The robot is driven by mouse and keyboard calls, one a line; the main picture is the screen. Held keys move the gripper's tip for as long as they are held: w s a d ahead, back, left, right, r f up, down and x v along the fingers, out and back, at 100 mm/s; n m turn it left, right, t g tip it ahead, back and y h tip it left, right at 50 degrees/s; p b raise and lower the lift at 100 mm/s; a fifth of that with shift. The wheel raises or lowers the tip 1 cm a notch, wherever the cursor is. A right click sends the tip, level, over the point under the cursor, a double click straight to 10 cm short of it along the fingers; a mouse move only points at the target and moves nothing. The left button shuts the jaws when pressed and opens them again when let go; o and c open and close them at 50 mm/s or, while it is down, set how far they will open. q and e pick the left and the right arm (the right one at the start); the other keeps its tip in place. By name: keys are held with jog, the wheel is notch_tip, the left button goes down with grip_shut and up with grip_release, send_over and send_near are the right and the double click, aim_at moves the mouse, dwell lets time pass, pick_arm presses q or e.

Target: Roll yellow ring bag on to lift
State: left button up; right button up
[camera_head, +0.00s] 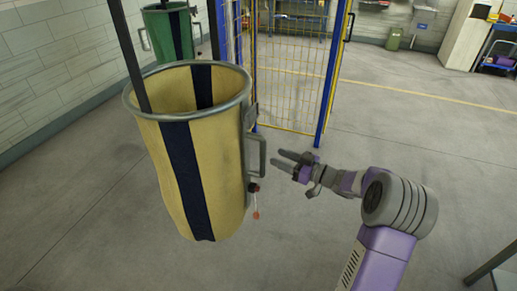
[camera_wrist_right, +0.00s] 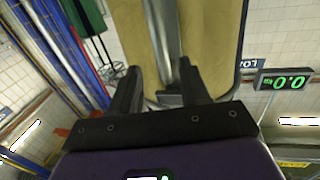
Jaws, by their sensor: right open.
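The yellow ring bag (camera_head: 222,150) has a dark vertical stripe and a grey metal ring at its open top. It stands upright at centre left in the head view; whether its bottom touches the floor is not clear. A metal handle (camera_head: 257,155) is on its right side. My right gripper (camera_head: 276,159) is open and empty, just right of the handle with its fingers toward it. In the right wrist view the open fingers (camera_wrist_right: 160,72) point at the bag (camera_wrist_right: 216,38), with part of the metal fitting between them. My left gripper is not in view.
A yellow mesh fence with blue posts (camera_head: 331,75) stands beyond the gripper. A lit green display (camera_wrist_right: 287,81) shows in the wrist view.

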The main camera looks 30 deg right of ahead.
aim_at(263, 150)
jog(key=b+x, duration=0.1)
jog(key=x, duration=0.6)
jog(key=shift+w+a, duration=0.1)
jog(key=shift+a, duration=0.05)
grip_shut()
